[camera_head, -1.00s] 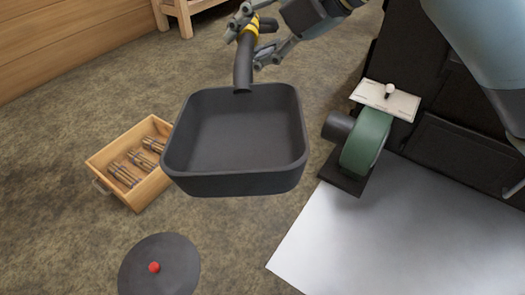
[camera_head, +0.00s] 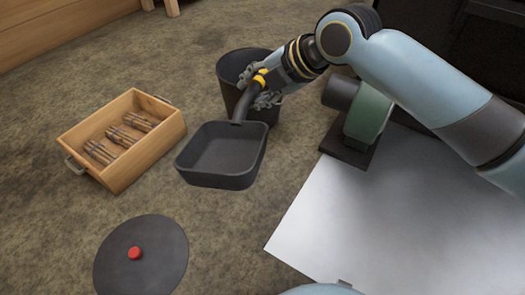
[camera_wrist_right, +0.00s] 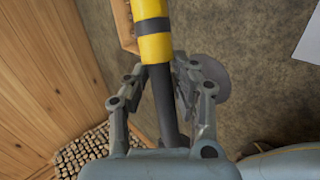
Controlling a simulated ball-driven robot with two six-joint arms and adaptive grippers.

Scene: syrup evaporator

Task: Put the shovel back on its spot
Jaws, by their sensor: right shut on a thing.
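The shovel is a dark grey square scoop (camera_head: 222,155) with a dark handle that has a yellow band. In the head view it is in the middle, its open side up and the scoop toward the viewer. My right gripper (camera_head: 262,88) is shut on the handle near the yellow band. The right wrist view shows the handle (camera_wrist_right: 164,100) running between the fingers of my right gripper (camera_wrist_right: 160,80), the yellow band just beyond them. Whether the scoop touches the floor I cannot tell. No marked spot for the shovel can be made out. My left gripper is not in view.
A dark bucket (camera_head: 232,62) stands right behind the shovel. A wooden box (camera_head: 150,165) with bundled sticks is at left. A dark disc (camera_head: 165,265) with a red knob lies in front. A green blower (camera_head: 367,115) and a pale sheet (camera_head: 400,215) are at right.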

